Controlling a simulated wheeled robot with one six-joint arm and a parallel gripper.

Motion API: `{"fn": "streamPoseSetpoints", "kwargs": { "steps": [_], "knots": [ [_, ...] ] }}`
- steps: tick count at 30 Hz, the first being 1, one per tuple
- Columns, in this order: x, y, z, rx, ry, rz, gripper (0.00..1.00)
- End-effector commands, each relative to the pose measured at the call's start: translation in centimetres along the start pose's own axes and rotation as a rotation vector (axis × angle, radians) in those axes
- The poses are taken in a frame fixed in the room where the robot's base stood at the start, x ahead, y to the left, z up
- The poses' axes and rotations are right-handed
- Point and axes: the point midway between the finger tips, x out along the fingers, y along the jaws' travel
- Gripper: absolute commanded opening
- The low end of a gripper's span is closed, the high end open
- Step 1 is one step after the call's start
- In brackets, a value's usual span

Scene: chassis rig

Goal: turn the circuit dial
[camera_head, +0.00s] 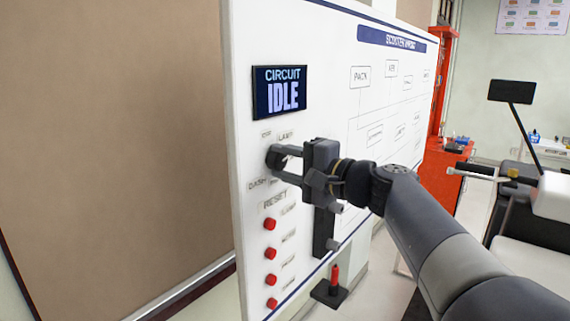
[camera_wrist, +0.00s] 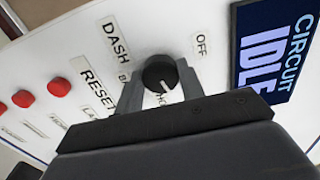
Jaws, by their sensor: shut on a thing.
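The circuit dial (camera_wrist: 160,72) is a round black knob with a white pointer mark, on the white panel (camera_wrist: 50,60). In the wrist view, labels OFF and DASH stand around it, with others partly hidden. My gripper (camera_wrist: 158,85) is shut on the dial, one finger on each side of it. In the head view, my gripper (camera_head: 285,160) reaches the panel below the circuit display (camera_head: 279,92), which reads CIRCUIT IDLE. The dial is mostly hidden by my fingers there. The display also shows in the wrist view (camera_wrist: 272,48).
Several red buttons (camera_head: 270,253) run down the panel under a RESET label, below my gripper. A red-tipped probe in a black holder (camera_head: 330,288) stands lower right. A scooter (camera_head: 545,200) is at the right. A brown board (camera_head: 110,130) is at the left.

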Motion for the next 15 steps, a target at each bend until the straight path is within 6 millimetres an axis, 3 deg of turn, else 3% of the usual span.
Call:
{"fn": "streamPoseSetpoints", "kwargs": {
  "steps": [15],
  "knots": [
    [0.01, -0.07, -0.04, 0.403, 0.000, 0.002, 0.14]
  ]
}}
